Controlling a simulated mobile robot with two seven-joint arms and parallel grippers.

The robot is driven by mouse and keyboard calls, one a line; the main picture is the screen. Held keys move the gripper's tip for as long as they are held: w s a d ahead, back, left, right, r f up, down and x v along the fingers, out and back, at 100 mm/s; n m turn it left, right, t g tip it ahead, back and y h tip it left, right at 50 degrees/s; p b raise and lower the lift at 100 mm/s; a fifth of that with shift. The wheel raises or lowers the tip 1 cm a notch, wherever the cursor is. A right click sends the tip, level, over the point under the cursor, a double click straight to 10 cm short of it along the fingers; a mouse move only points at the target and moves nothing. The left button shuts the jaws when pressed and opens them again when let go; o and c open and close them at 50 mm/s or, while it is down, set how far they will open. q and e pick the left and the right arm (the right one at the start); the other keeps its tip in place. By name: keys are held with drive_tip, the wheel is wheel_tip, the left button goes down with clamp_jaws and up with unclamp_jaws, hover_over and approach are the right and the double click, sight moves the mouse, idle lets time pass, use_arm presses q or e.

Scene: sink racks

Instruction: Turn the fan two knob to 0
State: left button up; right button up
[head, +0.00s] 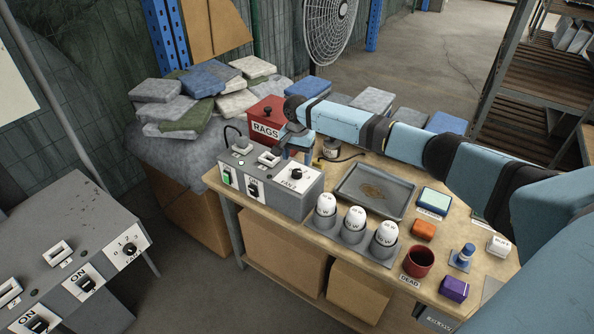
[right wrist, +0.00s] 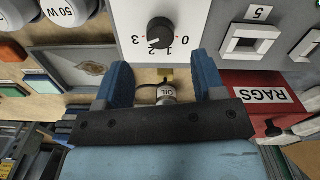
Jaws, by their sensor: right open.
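The fan two knob (head: 296,174) is a black dial on a white plate at the right end of the grey control box (head: 292,204) on the bench. In the right wrist view the knob (right wrist: 160,33) appears upside down, with 0, 1, 2 and 3 around it. My right gripper (head: 293,143) is above and behind the box. In its wrist view the gripper (right wrist: 163,84) has its blue fingers wide apart, with nothing held, and the knob lies beyond them, untouched. My left gripper is out of view.
A red RAGS box (head: 267,112) stands behind the control box, with an oil can (head: 330,148) near it. Switches (head: 252,187) sit left of the knob. White bulbs (head: 356,219) and a grey tray (head: 374,190) are to its right. Another control box (head: 75,225) is at left.

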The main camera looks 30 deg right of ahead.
sight(297, 172)
wheel_tip(297, 172, down, 6)
idle(0.4)
